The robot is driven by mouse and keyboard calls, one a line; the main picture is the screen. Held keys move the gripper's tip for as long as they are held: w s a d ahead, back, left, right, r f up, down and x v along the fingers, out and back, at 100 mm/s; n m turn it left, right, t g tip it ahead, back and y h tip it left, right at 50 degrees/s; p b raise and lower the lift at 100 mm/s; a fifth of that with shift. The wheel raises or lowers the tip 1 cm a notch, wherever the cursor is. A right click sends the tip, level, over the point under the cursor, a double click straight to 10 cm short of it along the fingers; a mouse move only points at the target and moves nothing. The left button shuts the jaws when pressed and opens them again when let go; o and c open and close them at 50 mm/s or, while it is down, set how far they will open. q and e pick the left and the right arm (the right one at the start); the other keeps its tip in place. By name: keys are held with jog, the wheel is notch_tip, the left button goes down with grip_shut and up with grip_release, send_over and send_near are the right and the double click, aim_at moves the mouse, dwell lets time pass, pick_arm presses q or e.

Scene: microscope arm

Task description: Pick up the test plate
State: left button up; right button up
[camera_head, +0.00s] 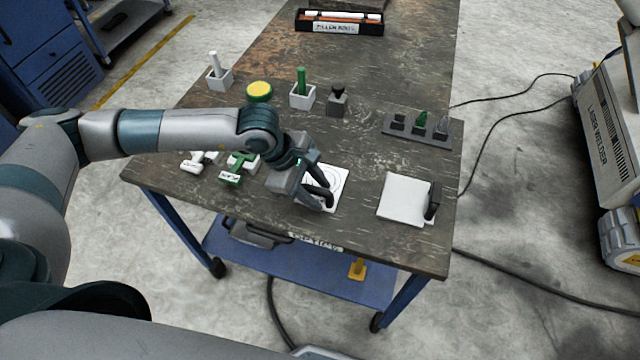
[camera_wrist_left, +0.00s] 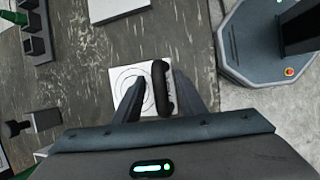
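A white square plate with printed circles (camera_head: 340,180) and a black handle lies on the worn table, near its front edge; I take it as the test plate. It also shows in the left wrist view (camera_wrist_left: 128,78), with its black handle (camera_wrist_left: 162,88) standing along the right side. My left gripper (camera_head: 328,198) is low over this plate, pointing down, and hides part of it. In the wrist view its fingers are apart, one on each side of the handle, with gaps visible; I cannot tell whether either touches. My right gripper is not in view.
A plain white plate (camera_head: 402,197) with a black handle lies to the right. Green and white T-shaped pieces (camera_head: 238,168) lie left of the gripper. Holders with posts (camera_head: 302,95), a yellow-green disc (camera_head: 259,91) and a dark three-piece rack (camera_head: 417,130) stand farther back.

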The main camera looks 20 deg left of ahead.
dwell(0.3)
pick_arm(q)
grip_shut()
jog(key=shift+r, duration=0.1)
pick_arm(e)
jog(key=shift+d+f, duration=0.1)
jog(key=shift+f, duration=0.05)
